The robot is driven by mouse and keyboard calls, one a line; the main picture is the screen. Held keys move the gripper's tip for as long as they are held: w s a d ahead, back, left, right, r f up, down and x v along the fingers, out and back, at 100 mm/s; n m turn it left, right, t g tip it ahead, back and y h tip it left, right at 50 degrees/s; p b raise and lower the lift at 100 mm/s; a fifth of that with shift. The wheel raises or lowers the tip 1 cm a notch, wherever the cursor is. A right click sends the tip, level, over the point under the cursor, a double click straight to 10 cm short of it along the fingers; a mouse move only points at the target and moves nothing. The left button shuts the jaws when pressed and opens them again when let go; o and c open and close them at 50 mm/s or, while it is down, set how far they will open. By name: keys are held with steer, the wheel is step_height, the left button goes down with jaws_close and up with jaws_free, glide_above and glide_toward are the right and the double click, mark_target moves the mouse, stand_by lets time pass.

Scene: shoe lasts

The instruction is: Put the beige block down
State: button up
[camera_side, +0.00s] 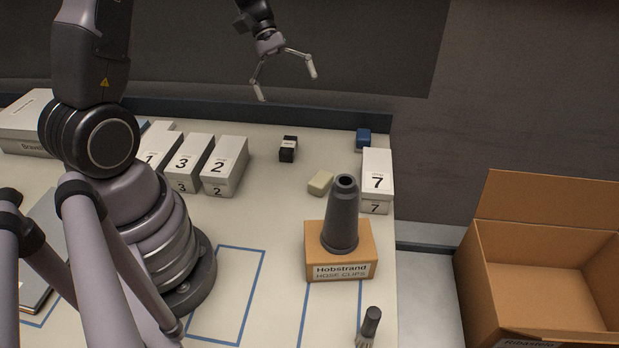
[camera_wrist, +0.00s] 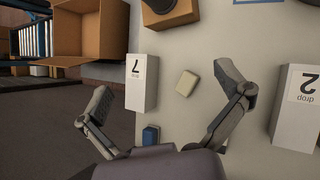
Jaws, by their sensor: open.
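The beige block (camera_side: 320,182) lies on the table, between the black item and the box labelled 7. It also shows in the wrist view (camera_wrist: 186,83), lying alone near the right finger in the picture. My gripper (camera_side: 288,84) is open and empty, raised well above the table near its back edge. In the wrist view its two fingers (camera_wrist: 166,98) are spread wide, with the block and the box labelled 7 seen between them. Nothing touches the block.
White boxes labelled 7 (camera_side: 376,182), 2 (camera_side: 224,168) and 3 (camera_side: 188,163) stand nearby. A dark cone (camera_side: 341,222) stands on the Hobstrand box (camera_side: 320,262). A blue block (camera_side: 363,138) and black item (camera_side: 288,149) lie behind. An open cardboard box (camera_side: 545,265) is at right.

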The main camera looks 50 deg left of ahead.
steer(key=s+d+r+m+t+y, duration=0.3)
steer(key=s+r+m+t+y, duration=0.2)
steer(key=s+r+m+y, duration=0.3)
steer(key=s+r+m, duration=0.3)
steer(key=s+r, duration=0.3)
steer(key=s, duration=0.3)
steer(key=shift+s+r+t, duration=0.3)
steer(key=shift+r+t, duration=0.1)
